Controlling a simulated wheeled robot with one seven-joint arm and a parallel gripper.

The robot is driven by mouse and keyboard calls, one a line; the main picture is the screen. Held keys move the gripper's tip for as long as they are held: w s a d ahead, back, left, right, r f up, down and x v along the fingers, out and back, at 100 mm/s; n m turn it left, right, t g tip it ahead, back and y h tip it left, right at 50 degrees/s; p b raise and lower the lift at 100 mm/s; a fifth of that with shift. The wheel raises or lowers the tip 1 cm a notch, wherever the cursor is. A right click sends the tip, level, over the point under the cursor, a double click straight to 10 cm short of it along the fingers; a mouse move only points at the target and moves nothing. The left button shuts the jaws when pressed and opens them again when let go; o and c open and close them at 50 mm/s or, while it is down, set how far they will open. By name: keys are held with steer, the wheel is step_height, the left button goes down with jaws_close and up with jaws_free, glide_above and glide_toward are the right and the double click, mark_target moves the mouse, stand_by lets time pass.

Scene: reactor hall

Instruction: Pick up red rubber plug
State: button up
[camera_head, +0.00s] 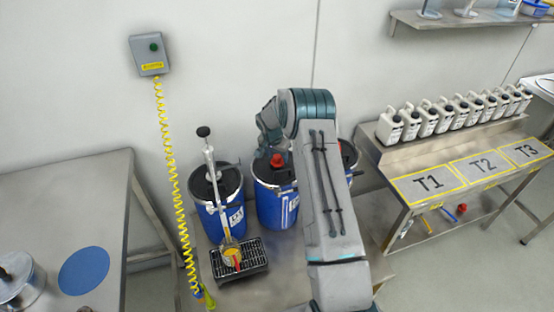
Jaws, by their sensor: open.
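A red plug (277,160) stands on top of the middle blue drum (274,205). My gripper (268,150) is at the end of my bent arm, just above and beside the red plug. It is open, small in the picture and partly hidden by my own wrist. I cannot tell whether its fingers are around the plug or touching it.
A left blue drum (207,212) holds an upright pump with a black knob. A black grated tray (256,270) sits in front. A yellow coiled cable (166,130) hangs from a wall box (149,55). A steel bench (405,165) with several white bottles stands right; a table (60,205) stands left.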

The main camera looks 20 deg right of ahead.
steer(key=shift+f, duration=0.2)
steer(key=c, duration=1)
steer(key=shift+r, duration=0.1)
steer(key=shift+c, duration=0.2)
